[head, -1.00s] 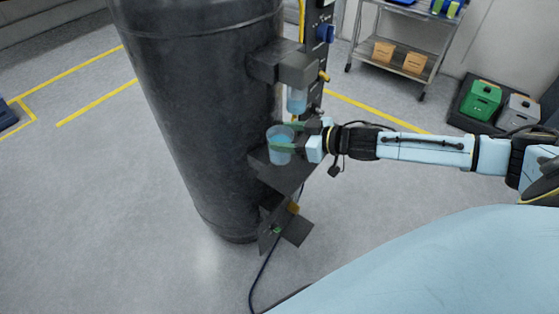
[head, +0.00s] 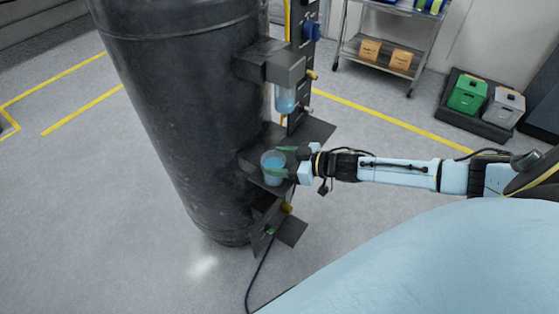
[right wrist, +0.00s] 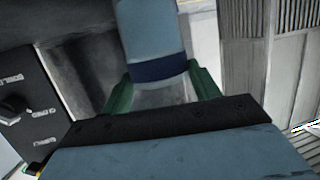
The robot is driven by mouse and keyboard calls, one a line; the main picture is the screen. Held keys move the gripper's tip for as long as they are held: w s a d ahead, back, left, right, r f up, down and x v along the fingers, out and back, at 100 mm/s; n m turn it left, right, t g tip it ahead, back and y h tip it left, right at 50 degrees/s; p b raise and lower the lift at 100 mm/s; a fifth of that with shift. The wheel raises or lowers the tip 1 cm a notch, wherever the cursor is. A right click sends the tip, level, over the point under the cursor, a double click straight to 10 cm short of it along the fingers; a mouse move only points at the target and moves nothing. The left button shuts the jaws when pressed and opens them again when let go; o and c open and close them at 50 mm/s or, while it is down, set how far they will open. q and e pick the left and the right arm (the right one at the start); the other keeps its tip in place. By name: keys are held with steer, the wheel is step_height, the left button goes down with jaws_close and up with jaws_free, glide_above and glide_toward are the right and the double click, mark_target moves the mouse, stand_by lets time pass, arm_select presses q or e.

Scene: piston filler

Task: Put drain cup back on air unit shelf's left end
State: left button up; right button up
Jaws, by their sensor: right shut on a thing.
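The drain cup (head: 273,170) is a clear cup with light blue contents. It is roughly upright in the head view. My right gripper (head: 283,160) comes in from the right, its green fingers shut around the cup. The right wrist view shows a clear and blue cylinder (right wrist: 155,65) with a dark blue band by the green fingers. The air unit shelf (head: 318,129) is a dark plate beside the black tank. The cup is at the shelf's left part, below the air unit's blue bowl (head: 285,98). Whether it touches the shelf is unclear. My left gripper is out of view.
The black tank (head: 180,110) stands directly left of the shelf. A lower dark bracket (head: 291,231) with a brass fitting and a black hose sits below. A dark panel (head: 303,60) rises behind the shelf. A cart and the green and grey boxes stand farther back.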

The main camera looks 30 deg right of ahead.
steer(key=o, duration=0.7)
steer(key=shift+f, duration=0.1)
steer(key=shift+c, duration=0.2)
steer(key=o, duration=0.4)
steer(key=shift+r, duration=0.25)
steer(key=shift+s+d, duration=0.2)
steer(key=shift+s, duration=0.05)
steer(key=p+v, duration=0.1)
steer(key=v, duration=1)
steer(key=shift+s+r+p, duration=0.1)
steer(key=shift+s+p, duration=0.05)
steer(key=shift+p, duration=0.15)
